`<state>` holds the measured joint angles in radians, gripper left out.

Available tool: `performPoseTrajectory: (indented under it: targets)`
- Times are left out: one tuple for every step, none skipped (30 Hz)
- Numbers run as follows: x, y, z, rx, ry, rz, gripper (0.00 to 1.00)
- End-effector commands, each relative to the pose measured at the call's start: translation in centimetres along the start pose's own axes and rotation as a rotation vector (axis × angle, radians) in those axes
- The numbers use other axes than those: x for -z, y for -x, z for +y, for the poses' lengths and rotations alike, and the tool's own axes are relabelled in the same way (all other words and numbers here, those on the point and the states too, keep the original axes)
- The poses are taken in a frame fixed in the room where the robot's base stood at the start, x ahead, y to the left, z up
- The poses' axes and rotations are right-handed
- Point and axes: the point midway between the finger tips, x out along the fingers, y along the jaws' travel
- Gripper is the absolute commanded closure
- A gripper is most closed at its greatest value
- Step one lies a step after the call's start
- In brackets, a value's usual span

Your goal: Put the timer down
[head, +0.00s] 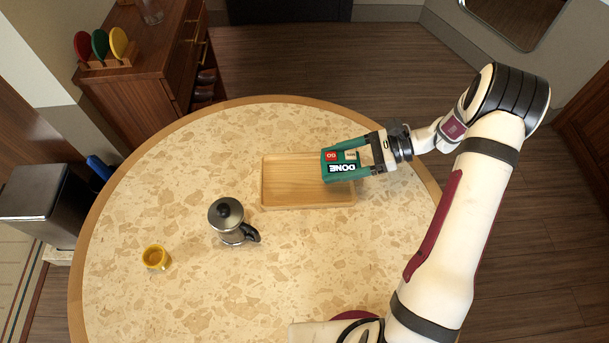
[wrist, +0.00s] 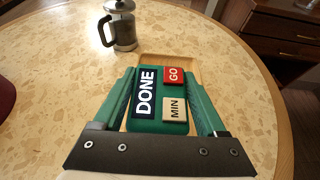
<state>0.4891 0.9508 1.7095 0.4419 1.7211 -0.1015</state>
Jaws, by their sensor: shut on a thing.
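The timer (head: 333,175) is a green box with a black "DONE" panel, a red "GO" button and a cream "MIN" button. My gripper (head: 350,162) is shut on it, with a green finger along each side. In the wrist view the timer (wrist: 158,98) sits between both fingers of my gripper (wrist: 162,95). In the head view the timer overlaps the right end of a shallow wooden tray (head: 290,189). The tray also shows beyond the timer in the wrist view (wrist: 160,58). I cannot tell whether the timer touches the tray.
A French press (head: 229,219) stands left of the tray on the round speckled table (head: 190,300). A small yellow cup (head: 156,257) stands farther left. The tray's visible left part is empty. Clear tabletop lies in front of the tray and behind it.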

Motion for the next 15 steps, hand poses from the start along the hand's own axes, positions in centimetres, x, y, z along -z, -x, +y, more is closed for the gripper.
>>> performPoseTrajectory:
  targets:
    - [0.3, -1.9, -0.4, -0.008, -0.001, -0.002, 0.95]
    - [0.5, -2.9, -0.7, -0.007, -0.002, -0.002, 0.95]
    - [0.7, -4.2, -1.1, -0.006, -0.002, -0.001, 0.95]
    - [0.8, -5.1, -1.4, -0.006, -0.001, -0.001, 0.95]
    - [1.0, -5.8, -1.6, -0.005, -0.001, 0.0, 0.95]
    - [1.1, -6.7, -1.9, -0.004, -0.001, -0.001, 0.95]
    - [1.2, -7.2, -2.1, -0.004, 0.0, 0.0, 0.95]
    - [1.3, -7.6, -2.2, -0.002, -0.001, 0.0, 0.95]
    - [1.4, -8.0, -2.3, -0.002, -0.001, 0.0, 0.95]
    - [1.8, -8.3, -2.4, -0.001, -0.002, 0.0, 0.95]
    - [2.2, -8.6, -2.4, -0.001, -0.003, 0.0, 0.95]
    - [3.1, -9.0, -2.4, -0.001, -0.004, 0.0, 0.95]
    - [3.7, -9.3, -2.4, -0.001, -0.004, 0.0, 0.95]
    - [4.2, -9.4, -2.4, -0.001, -0.003, 0.0, 0.95]
    - [4.7, -9.7, -2.4, -0.001, -0.003, 0.0, 0.95]
